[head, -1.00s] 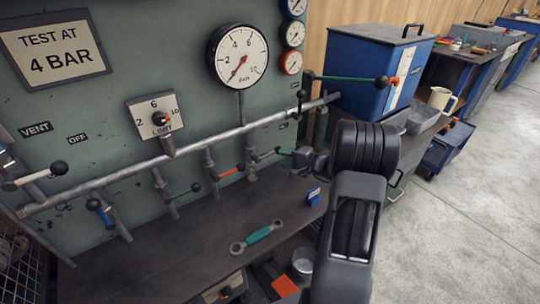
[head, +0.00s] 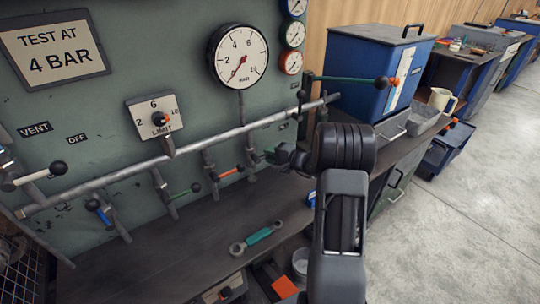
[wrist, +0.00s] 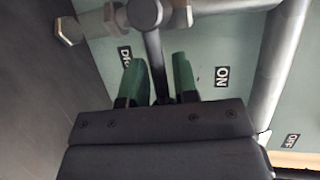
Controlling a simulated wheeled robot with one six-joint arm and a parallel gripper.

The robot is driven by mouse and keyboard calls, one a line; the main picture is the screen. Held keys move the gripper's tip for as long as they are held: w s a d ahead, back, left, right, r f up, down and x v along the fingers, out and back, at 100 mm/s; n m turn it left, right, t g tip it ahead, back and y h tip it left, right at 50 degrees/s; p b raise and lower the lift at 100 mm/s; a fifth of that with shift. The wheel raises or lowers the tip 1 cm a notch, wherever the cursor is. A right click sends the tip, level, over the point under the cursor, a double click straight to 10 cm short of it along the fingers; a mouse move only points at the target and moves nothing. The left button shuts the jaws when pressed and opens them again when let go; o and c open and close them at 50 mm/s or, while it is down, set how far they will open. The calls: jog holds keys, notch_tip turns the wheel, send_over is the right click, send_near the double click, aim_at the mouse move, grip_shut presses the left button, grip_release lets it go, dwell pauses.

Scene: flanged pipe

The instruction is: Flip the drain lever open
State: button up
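In the wrist view a dark lever rod (wrist: 154,62) runs down from a round grey fitting (wrist: 145,13) on a pipe. A label starting "DR" (wrist: 124,58) is beside it, partly covered by a finger, so this looks like the drain lever. My gripper (wrist: 161,75) has its two green-padded fingers on either side of the rod, with gaps showing, so it looks open around it. The rod's lower end is hidden behind my gripper's body. In the head view my gripper (head: 272,156) is at the lower right of the panel and covers the lever.
The long grey pipe (head: 110,178) crosses the panel, with several other levers below, including a red one (head: 231,172) and a green one (head: 186,192) left of my gripper. A green-handled wrench (head: 258,237) lies on the bench (head: 180,260). A blue box (head: 365,75) stands right.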

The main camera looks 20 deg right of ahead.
grip_shut()
jog(key=shift+b, duration=0.55)
jog(key=n+b, duration=0.1)
jog(key=h+b, duration=0.1)
jog(key=b, duration=0.1)
jog(key=shift+r+n+b, duration=0.25)
jog(key=shift+n+b, duration=0.05)
jog(key=shift+n, duration=0.1)
jog(key=b, duration=0.2)
jog(key=r+n+h+b, duration=0.1)
jog(key=shift+a+n+b, duration=0.2)
jog(key=shift+n+b, duration=0.1)
jog(key=shift+b, duration=0.1)
jog(key=b, duration=0.2)
jog(key=r+n+h+b, duration=0.1)
jog(key=shift+s+a+r+n+b, duration=0.1)
jog(key=shift+a+r+n+b, duration=0.15)
jog(key=shift+n+b, duration=0.1)
jog(key=shift+r+h, duration=0.2)
jog(key=shift+h, duration=0.2)
jog(key=shift+r, duration=0.1)
jog(key=shift+o, duration=1.2)
grip_release()
jog(key=shift+a, duration=0.1)
